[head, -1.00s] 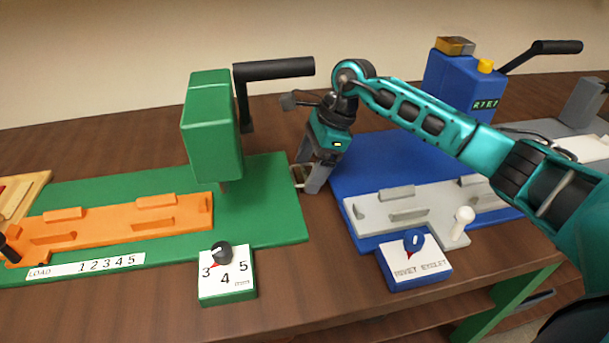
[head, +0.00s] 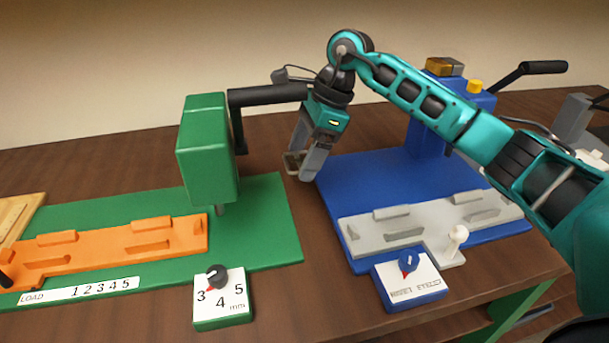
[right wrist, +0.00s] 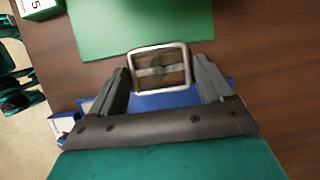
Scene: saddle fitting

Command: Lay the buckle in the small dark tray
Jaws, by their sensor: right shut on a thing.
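My right gripper (head: 300,166) is shut on the buckle (head: 291,161), a small rectangular metal frame with a centre bar. It holds the buckle over the brown table, between the green press and the blue base. In the right wrist view the buckle (right wrist: 157,71) sits between the two grey fingertips, with its open frame facing the camera. I cannot make out the small dark tray in either view. My left gripper is not in view.
The green press (head: 208,150) with its black lever stands left of the gripper. The blue base (head: 345,185) with a grey fixture (head: 425,228) and a lever machine lies to the right. An orange fixture (head: 100,250) lies on the green plate. Bare table (head: 265,150) shows behind.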

